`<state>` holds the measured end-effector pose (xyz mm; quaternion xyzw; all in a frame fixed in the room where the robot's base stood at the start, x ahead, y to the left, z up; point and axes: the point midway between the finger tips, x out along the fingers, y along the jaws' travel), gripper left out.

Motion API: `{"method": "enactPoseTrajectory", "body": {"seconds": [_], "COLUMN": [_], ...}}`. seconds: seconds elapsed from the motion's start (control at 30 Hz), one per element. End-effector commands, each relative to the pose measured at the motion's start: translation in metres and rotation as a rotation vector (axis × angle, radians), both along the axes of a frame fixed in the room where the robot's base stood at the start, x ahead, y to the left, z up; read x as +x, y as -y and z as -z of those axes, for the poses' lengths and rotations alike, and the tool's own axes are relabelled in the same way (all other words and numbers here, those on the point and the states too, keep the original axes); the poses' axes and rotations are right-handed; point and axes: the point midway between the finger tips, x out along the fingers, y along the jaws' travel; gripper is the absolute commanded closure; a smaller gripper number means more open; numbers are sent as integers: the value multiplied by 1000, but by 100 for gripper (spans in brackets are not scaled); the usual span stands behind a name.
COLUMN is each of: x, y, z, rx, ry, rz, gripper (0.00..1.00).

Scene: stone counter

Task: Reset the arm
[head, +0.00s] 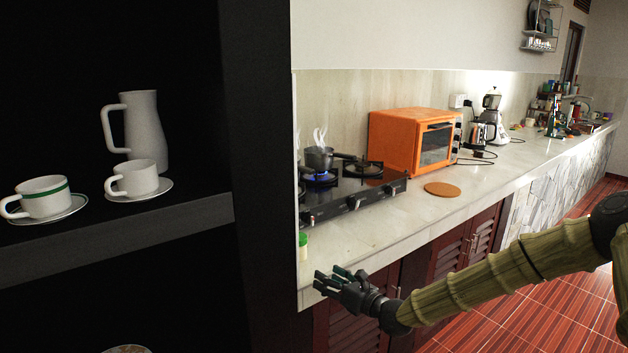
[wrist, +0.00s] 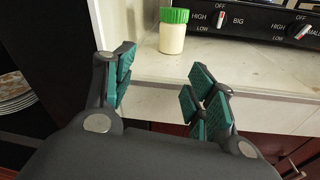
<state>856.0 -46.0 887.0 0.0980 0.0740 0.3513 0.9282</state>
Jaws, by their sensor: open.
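My gripper (head: 338,279) is open and empty near the front edge of the stone counter (head: 375,224). In the wrist view my gripper (wrist: 160,92) shows its green-padded fingers spread apart. A small jar with a green lid (wrist: 173,32) stands upright on the counter beyond the fingers, apart from them. In the head view the jar (head: 303,246) is at the counter's left end, partly hidden by the dark shelf unit. My arm reaches in from the right.
The dark shelf unit (head: 170,232) stands close on the left, holding cups and a pitcher (head: 146,135). A steaming pot (head: 320,158) sits over a lit burner on the stove (head: 352,196). An orange oven (head: 395,140) stands behind a round board (head: 443,189). Open floor lies right.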

Motion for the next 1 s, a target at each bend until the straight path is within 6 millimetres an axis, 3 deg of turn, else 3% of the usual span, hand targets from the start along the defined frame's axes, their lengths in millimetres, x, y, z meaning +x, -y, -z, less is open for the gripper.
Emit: {"method": "enactPoseTrajectory", "body": {"seconds": [0.23,0.37,0.53,0.67,0.87,1.0], "x": [-41,-75,-145,-206,-302,-367], "y": [-26,-41,-58,-61,-42,-13], "z": [37,67,123,167,229,267], "rx": [-100,-178,-335,-471,-695,-865], "ry": [-31,-55,-93,-115,-133,-119], "rz": [-137,-240,-443,-616,-886,-1086], "gripper": [44,44,44,44,44,44]}}
